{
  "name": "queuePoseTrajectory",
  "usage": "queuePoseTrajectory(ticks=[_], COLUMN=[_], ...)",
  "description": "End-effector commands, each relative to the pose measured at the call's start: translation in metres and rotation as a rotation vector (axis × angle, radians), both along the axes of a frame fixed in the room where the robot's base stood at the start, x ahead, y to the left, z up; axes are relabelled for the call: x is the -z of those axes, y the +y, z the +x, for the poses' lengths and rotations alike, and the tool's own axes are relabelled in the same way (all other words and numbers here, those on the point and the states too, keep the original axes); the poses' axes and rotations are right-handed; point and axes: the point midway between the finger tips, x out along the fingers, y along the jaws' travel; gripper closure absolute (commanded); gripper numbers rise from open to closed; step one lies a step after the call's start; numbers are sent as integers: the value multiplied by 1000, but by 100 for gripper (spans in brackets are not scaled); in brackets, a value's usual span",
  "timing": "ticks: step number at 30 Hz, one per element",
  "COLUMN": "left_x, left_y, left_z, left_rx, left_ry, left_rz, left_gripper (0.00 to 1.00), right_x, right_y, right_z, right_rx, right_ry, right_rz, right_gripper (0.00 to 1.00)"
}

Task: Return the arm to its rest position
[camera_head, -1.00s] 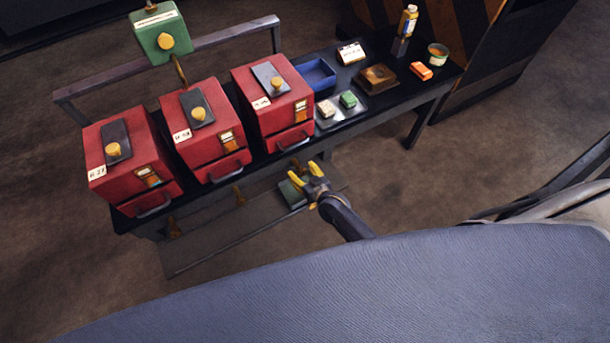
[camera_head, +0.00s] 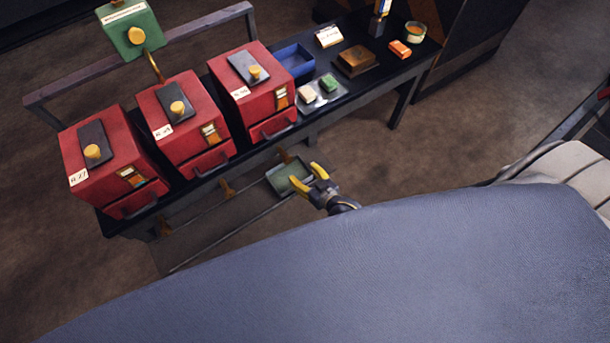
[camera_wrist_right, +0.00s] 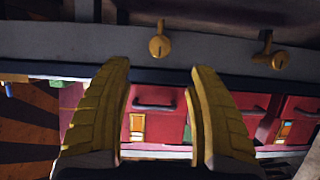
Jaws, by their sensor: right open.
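My right gripper (camera_head: 311,181) has yellow fingers, spread apart and empty. In the head view it is in front of the dark bench, over a green tray (camera_head: 279,181) at the lower level. In the right wrist view the open fingers (camera_wrist_right: 163,110) frame the bench edge, with red drawer fronts beyond them. Nothing lies between the fingers. My left gripper does not show in either view.
Three red boxes (camera_head: 107,157) with yellow knobs and drawers stand on the bench. A blue tray (camera_head: 292,64), a brown block (camera_head: 356,58), an orange block (camera_head: 400,48) and a tin (camera_head: 415,32) stand to the right. Floor is clear at right.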

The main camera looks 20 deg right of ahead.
Motion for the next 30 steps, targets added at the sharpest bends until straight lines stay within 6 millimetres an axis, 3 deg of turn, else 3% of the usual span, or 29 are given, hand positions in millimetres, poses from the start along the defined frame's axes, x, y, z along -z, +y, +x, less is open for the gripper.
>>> queuePoseTrajectory(ticks=[19, 23, 26, 30], left_x=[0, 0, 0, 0], left_y=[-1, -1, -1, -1], left_z=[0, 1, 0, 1], left_rx=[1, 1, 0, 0], left_ry=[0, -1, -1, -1], left_rz=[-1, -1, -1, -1], left_gripper=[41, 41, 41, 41], right_x=[4, 41, 88, 159], right_y=[-2, -8, -16, -28], right_z=[-6, -22, -48, -102], right_rx=[2, 0, -1, -8], right_ry=[15, 89, 185, 345], right_rz=[-1, -34, -70, -131], right_gripper=[41, 41, 41, 41])
